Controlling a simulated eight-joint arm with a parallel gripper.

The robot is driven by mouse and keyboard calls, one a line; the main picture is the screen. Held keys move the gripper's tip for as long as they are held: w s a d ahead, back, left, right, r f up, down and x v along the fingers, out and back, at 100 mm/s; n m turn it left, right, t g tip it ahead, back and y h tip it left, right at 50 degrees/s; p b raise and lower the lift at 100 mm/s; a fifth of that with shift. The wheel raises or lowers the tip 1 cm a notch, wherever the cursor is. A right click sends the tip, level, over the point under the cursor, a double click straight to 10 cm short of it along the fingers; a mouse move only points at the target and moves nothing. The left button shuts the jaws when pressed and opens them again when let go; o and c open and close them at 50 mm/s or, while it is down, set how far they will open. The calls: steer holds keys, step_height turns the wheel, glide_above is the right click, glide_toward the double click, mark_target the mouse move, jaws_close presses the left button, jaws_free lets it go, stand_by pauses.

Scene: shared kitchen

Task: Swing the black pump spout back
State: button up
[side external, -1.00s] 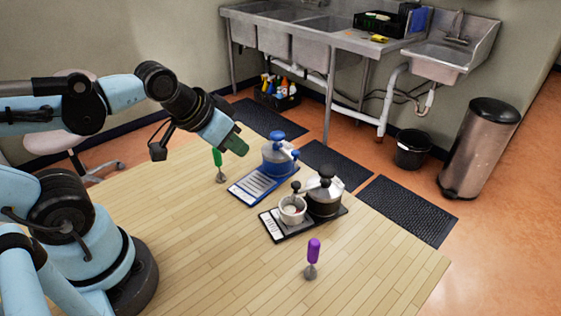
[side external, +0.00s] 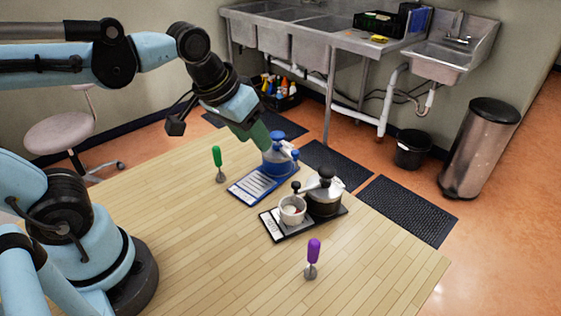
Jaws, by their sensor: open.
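My gripper (side external: 262,144), with green fingers, is angled down beside the top of the blue pump, apart from the black pump. It is open; the gap between its fingers is hard to see, and contact with the blue pump cannot be told.
A green-handled tool (side external: 217,157) stands left of the blue tray and a purple-handled tool (side external: 313,252) stands in front of the dark tray. The wooden table (side external: 200,255) is clear at front and left. Sinks stand beyond.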

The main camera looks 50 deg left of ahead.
mark_target(296, 183)
steer(key=w+d+r+n+g, duration=0.3)
steer(key=w+d+r+g, duration=0.15)
steer(key=d, duration=0.35)
steer(key=shift+g, duration=0.35)
step_height(296, 183, down, 12)
steer(key=shift+s+a, duration=0.15)
jaws_close()
stand_by(0.4)
